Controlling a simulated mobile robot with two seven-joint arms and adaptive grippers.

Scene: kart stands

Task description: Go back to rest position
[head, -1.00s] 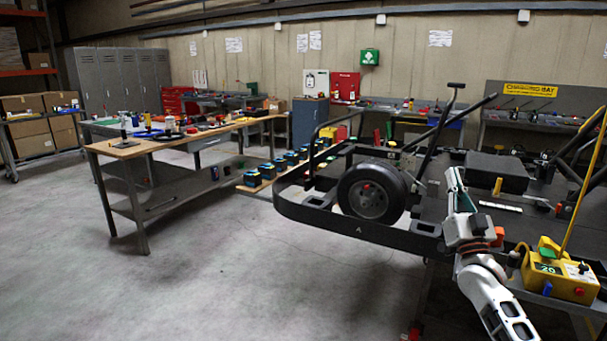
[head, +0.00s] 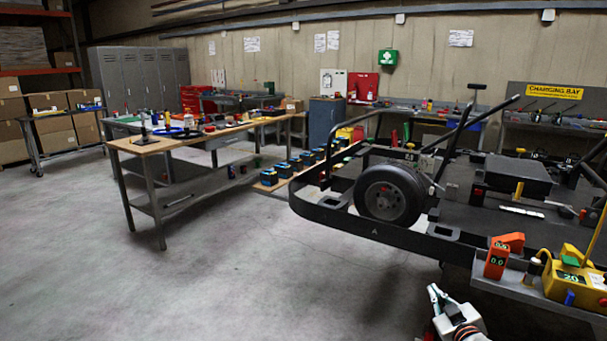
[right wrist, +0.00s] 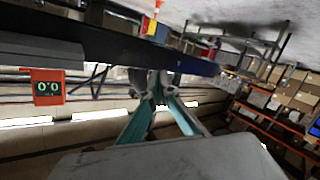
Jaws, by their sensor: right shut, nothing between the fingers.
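My right gripper (head: 438,296) is at the bottom of the head view, low over the floor and in front of the kart's near edge. It is shut and empty. In the right wrist view its teal-lined fingers (right wrist: 160,95) come together at the tips with nothing between them. My left gripper is not in view. The black kart frame (head: 345,215) with its wheel (head: 390,194) stands behind and above my right gripper, apart from it.
An orange meter (head: 497,260) reading 0.0 and a yellow charger box (head: 575,282) sit on a grey shelf right of my gripper. The meter also shows in the right wrist view (right wrist: 48,87). A workbench (head: 140,148) stands left. The floor (head: 240,270) between is clear.

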